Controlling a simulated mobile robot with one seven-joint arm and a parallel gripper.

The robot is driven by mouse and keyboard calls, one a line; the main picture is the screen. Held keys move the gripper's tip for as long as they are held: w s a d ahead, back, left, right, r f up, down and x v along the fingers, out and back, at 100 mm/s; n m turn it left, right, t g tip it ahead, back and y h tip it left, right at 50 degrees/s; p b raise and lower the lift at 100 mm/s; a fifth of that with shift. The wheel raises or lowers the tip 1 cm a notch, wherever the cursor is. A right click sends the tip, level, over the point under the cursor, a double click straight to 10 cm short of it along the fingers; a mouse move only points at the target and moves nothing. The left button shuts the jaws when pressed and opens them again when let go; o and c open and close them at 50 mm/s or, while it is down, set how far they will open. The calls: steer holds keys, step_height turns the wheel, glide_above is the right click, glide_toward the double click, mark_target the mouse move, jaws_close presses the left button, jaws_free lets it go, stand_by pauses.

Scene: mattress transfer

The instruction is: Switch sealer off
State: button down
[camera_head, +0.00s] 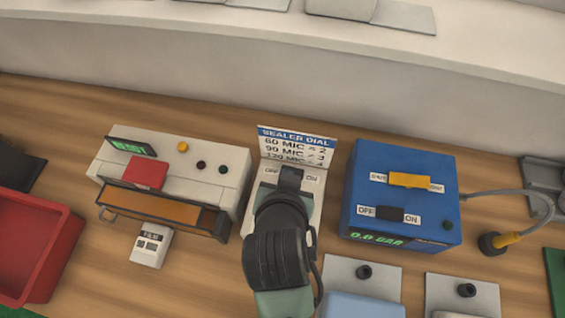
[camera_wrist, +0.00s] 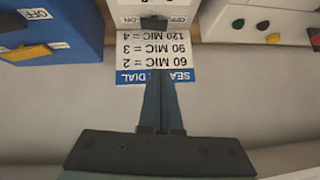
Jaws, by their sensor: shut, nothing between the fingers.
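The white switch box (camera_head: 304,204) has an OFF label at its left and an ON label at its right in the head view. Its face shows upside down at the top of the wrist view (camera_wrist: 172,8). My gripper (camera_head: 290,180) is shut and empty over this box, between the two labels. In the wrist view its fingers (camera_wrist: 155,75) are together and point at a dark piece (camera_wrist: 153,22) between ON and OFF. I cannot tell the switch's position or whether the fingers touch it. The white sealer (camera_head: 225,165) with a green display stands to the left.
A SEALER DIAL sign (camera_head: 297,146) stands behind the switch box. A blue box (camera_head: 360,165) with its own OFF/ON switch and a yellow slider (camera_head: 409,181) is close on the right. A red bin (camera_head: 60,240) and small labelled card (camera_head: 151,246) lie left.

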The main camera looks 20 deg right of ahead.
steer(key=shift+s+f, duration=0.15)
steer(key=shift+s, duration=0.1)
steer(key=shift+w, duration=0.1)
glide_above(287, 167)
steer(key=s, duration=0.3)
steer(key=f, duration=0.4)
steer(key=f+p, duration=0.1)
steer(key=f, duration=0.2)
steer(key=shift+w+a, duration=0.2)
steer(key=shift+a, duration=0.05)
steer(key=f, duration=0.2)
steer(key=shift+a+f, duration=0.2)
steer(key=shift+f, duration=0.8)
steer(key=shift+w+a+f, duration=0.1)
